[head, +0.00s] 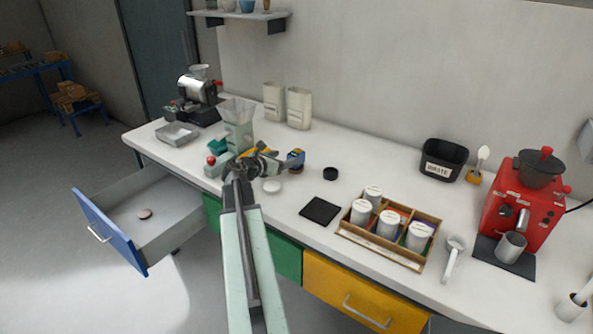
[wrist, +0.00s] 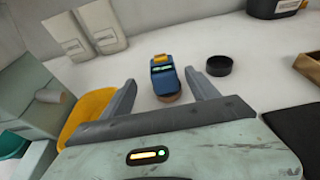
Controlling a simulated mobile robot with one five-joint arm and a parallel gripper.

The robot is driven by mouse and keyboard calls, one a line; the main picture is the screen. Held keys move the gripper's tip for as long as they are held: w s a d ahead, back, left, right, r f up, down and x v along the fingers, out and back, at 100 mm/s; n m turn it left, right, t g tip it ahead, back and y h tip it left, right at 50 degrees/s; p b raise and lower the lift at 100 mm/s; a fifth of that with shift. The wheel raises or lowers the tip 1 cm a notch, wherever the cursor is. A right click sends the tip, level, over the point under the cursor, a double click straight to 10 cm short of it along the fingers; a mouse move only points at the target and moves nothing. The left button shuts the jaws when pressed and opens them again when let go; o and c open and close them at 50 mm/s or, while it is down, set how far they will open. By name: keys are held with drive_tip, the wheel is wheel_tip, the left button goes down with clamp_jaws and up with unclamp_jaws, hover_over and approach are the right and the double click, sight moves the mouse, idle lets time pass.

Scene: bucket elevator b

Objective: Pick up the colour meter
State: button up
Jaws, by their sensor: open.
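The colour meter appears to be a small blue handheld device with an orange end. It stands on the white counter in the head view (head: 296,158) and in the wrist view (wrist: 164,76). Its lower end looks brownish. My gripper (head: 272,161) is open and empty, just left of the device in the head view. In the wrist view my gripper's fingers (wrist: 160,80) spread to either side, with the device ahead between their tips. I cannot tell whether either finger touches it.
A black round lid (head: 330,173) lies right of the device. A yellow object (wrist: 88,110) sits by the left finger. A white disc (head: 271,186), a black mat (head: 320,210) and a wooden jar tray (head: 378,252) are nearer the front. A blue-fronted drawer (head: 112,235) hangs open.

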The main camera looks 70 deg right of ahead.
sight(296, 152)
drive_tip(key=b+x, duration=0.2)
drive_tip(key=x, duration=0.5)
drive_tip(key=shift+s+d+f, duration=0.2)
drive_tip(key=shift+s+d, duration=0.05)
drive_tip(key=shift+s, duration=0.05)
clamp_jaws()
